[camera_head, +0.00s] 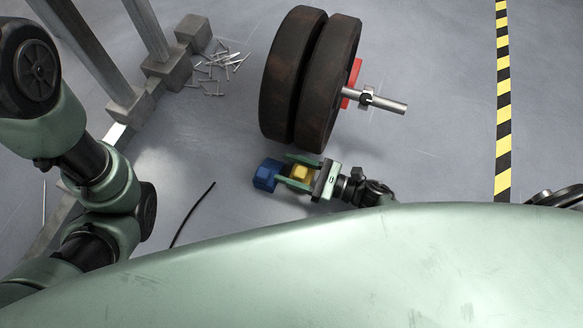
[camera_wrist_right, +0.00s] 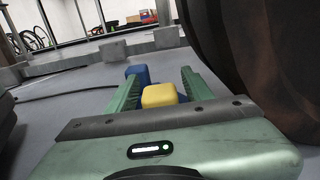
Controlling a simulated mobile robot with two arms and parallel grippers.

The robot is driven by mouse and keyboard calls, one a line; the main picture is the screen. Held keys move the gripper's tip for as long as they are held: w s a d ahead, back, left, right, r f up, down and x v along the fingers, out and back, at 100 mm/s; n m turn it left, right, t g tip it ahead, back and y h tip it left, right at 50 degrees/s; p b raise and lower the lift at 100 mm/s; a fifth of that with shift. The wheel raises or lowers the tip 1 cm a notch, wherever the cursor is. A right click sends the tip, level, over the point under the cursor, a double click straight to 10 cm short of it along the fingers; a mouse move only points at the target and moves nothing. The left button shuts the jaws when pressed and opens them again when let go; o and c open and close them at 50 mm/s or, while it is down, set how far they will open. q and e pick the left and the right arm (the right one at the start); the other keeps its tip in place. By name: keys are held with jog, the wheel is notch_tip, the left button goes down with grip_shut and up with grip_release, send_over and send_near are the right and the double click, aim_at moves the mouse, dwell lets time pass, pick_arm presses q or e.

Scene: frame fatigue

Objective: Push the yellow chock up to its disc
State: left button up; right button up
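The yellow chock (camera_head: 301,172) is a small block on the grey floor, near the foot of two dark, rust-brown discs (camera_head: 331,82). My right gripper (camera_head: 283,169) is low at the floor with its green fingers on either side of the chock. The right wrist view shows the chock (camera_wrist_right: 160,95) between the fingers (camera_wrist_right: 159,73), with what looks like a narrow gap at each side. The fingers look open. The chock is apart from the discs in the head view. My left arm is at the left; its gripper is not in view.
A blue block (camera_head: 266,175) lies just beyond my right fingertips. A red piece (camera_head: 352,80) and a metal axle (camera_head: 385,103) are at the discs' right side. Metal posts on block feet (camera_head: 168,70), scattered rods (camera_head: 220,65) and a black cable (camera_head: 192,214) lie left.

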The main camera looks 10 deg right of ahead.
grip_shut()
